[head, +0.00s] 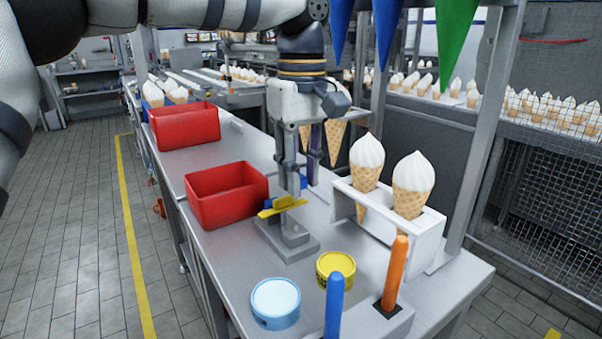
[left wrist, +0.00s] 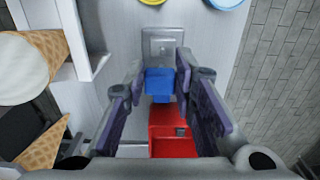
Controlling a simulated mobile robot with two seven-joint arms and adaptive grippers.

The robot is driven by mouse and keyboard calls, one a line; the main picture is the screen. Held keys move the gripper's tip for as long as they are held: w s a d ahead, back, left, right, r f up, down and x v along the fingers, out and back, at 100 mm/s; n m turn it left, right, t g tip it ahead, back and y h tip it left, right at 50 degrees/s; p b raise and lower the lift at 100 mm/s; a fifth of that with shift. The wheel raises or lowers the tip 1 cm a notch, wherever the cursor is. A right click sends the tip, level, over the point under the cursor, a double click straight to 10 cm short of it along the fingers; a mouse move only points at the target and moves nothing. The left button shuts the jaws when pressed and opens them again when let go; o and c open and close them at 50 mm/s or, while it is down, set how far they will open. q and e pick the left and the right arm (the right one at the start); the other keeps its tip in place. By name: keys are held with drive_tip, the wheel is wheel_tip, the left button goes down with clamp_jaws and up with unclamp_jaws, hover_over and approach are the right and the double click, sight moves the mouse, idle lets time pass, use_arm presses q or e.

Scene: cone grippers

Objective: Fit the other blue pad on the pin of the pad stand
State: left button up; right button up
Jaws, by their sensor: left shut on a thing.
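My left gripper (head: 290,188) points down over the grey pad stand (head: 287,243) on the bench. In the left wrist view my left gripper (left wrist: 161,66) has a blue pad (left wrist: 160,82) between its fingertips, shut on it. The stand's grey base (left wrist: 162,45) shows just past the pad there. In the head view a yellow piece (head: 283,206) lies tilted at fingertip height, with a bit of blue at its left end. The pin is hidden, and I cannot tell whether the pad touches it. My right gripper is not in view.
Red bins (head: 225,194) stand left of and behind the stand. A white holder (head: 418,239) with ice-cream cones is on its right. A light blue tin (head: 276,303), a yellow tin (head: 336,268), and upright blue (head: 334,305) and orange (head: 395,272) handles are in front.

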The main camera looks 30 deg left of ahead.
use_arm(q)
drive_tip(key=shift+w, duration=0.15)
drive_tip(key=f, duration=0.2)
drive_tip(key=s+f+p, duration=0.1)
drive_tip(key=shift+f, duration=0.35)
drive_tip(key=shift+w+f, duration=0.1)
drive_tip(key=shift+f, duration=0.85)
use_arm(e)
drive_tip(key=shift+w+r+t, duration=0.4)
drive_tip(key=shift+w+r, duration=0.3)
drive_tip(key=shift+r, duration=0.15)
use_arm(q)
drive_tip(key=shift+r, duration=0.1)
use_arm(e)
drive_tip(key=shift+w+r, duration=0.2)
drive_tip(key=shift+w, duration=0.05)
